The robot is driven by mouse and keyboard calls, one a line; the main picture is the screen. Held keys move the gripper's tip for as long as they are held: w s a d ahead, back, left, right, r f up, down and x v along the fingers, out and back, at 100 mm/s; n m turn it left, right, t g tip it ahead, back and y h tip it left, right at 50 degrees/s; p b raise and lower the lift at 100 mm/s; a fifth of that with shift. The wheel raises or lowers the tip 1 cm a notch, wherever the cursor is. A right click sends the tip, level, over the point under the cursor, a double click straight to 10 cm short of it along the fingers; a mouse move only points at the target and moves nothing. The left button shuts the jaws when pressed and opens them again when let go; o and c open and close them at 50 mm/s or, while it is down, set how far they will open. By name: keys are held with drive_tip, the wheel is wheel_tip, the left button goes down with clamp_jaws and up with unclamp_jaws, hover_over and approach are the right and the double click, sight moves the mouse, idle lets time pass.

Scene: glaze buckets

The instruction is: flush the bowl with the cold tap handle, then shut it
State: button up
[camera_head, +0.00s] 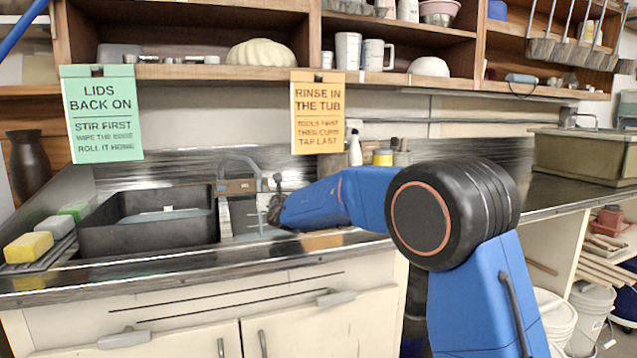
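A grey arched tap (238,163) stands at the back of the sink counter, behind the dark tub (150,240). A pale blue-grey shape (165,215) shows inside the tub; I cannot tell whether it is the bowl. My blue arm reaches left across the counter, and my dark gripper (274,207) is at the right side of the tap. The gripper is small and partly hidden by my arm, so its fingers and any contact with a handle cannot be made out. I cannot pick out the cold handle or see whether water runs.
Yellow, white and green sponges (28,247) lie on a rack left of the tub. A white bottle (355,149) and a yellow jar (383,157) stand behind my arm. Two signs (102,113) hang from the shelf. A large olive bin (585,157) stands at right.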

drive_tip(key=s+d+r+m+h, duration=0.2)
drive_tip(key=d+m, duration=0.2)
drive_tip(key=d, duration=0.3)
drive_tip(key=s+d+r+m+h, duration=0.2)
drive_tip(key=s+d+m+h, duration=0.1)
drive_tip(key=d, duration=0.5)
drive_tip(key=shift+s+d+r+m, duration=0.25)
drive_tip(key=shift+d+m, duration=0.05)
drive_tip(key=shift+m, duration=0.4)
